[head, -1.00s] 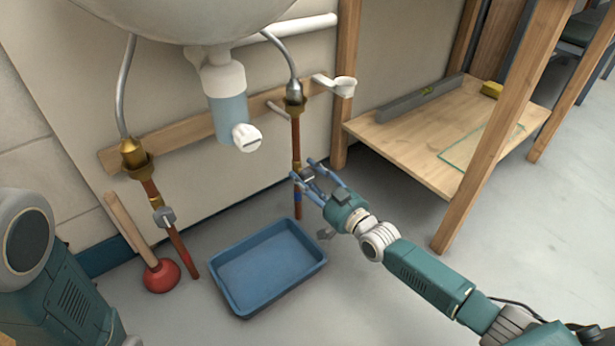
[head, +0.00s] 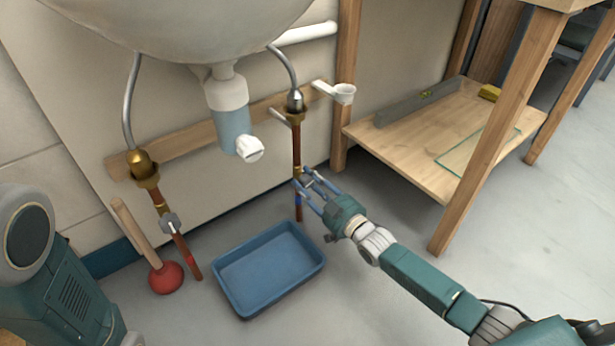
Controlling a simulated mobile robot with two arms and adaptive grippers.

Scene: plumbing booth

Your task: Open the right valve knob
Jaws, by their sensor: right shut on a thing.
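The right valve knob (head: 307,182) is a small grey piece on the right copper pipe (head: 297,145), under the sink. My right gripper (head: 308,189) reaches in from the right and is shut on the knob, its fingers partly hiding it. The left valve knob (head: 169,222) is a grey handle on the left pipe, with no gripper near it.
A blue tray (head: 268,268) lies on the floor below the pipes. A red plunger (head: 165,277) leans at the left. A wooden shelf (head: 425,160) with a level (head: 417,101) and glass pane stands right, its post (head: 480,145) near my right arm. The sink (head: 180,25) hangs above.

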